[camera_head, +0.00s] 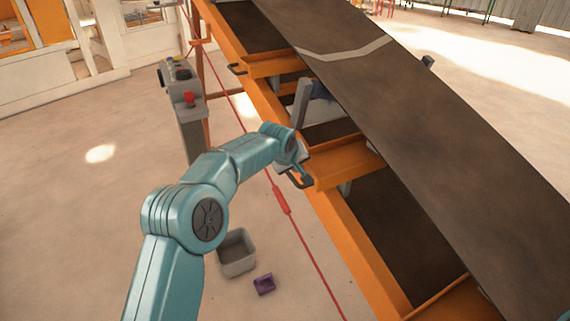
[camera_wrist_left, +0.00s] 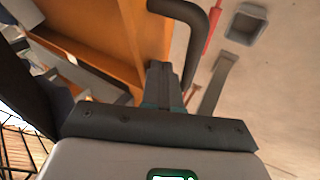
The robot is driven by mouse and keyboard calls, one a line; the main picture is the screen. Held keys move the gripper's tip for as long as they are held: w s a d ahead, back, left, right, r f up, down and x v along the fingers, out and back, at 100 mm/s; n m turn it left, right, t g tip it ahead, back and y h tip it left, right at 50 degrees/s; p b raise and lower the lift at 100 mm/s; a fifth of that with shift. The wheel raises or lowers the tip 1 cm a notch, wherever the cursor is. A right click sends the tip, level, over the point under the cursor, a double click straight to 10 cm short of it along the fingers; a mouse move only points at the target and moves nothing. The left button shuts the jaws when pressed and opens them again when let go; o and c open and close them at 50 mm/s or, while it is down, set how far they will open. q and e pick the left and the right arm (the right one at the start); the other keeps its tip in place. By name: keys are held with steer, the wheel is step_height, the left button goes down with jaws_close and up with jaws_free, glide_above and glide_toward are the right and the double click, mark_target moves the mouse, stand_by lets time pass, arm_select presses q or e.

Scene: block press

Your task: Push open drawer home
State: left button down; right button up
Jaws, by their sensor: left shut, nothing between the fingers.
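The orange drawer (camera_head: 345,167) in the middle of the orange frame stands out from it, with its brown inside showing. Its dark handle (camera_head: 301,181) is on the left end of the front. My left arm reaches in from the bottom left, and its gripper (camera_head: 299,157) is at the drawer front, just above the handle; the fingertips are hard to make out there. In the left wrist view the fingers (camera_wrist_left: 163,84) are shut and empty, close to an orange panel (camera_wrist_left: 145,42) and the dark curved handle (camera_wrist_left: 190,12). Contact cannot be told. My right gripper is not in view.
A grey post with a red button (camera_head: 189,99) stands left of the frame. A red cord (camera_head: 282,200) runs along the frame's left side. A grey bin (camera_head: 237,266) and a small purple box (camera_head: 264,284) sit on the floor. A dark sloping belt (camera_head: 400,100) covers the right side.

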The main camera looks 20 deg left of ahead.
arm_select(q)
steer(key=shift+w+d+r+p, duration=0.1)
steer(key=shift+w+d+p, duration=0.25)
steer(key=shift+d, duration=0.15)
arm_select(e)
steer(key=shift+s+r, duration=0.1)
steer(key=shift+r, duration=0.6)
arm_select(q)
steer(key=shift+d, duration=0.1)
steer(key=shift+r, duration=0.1)
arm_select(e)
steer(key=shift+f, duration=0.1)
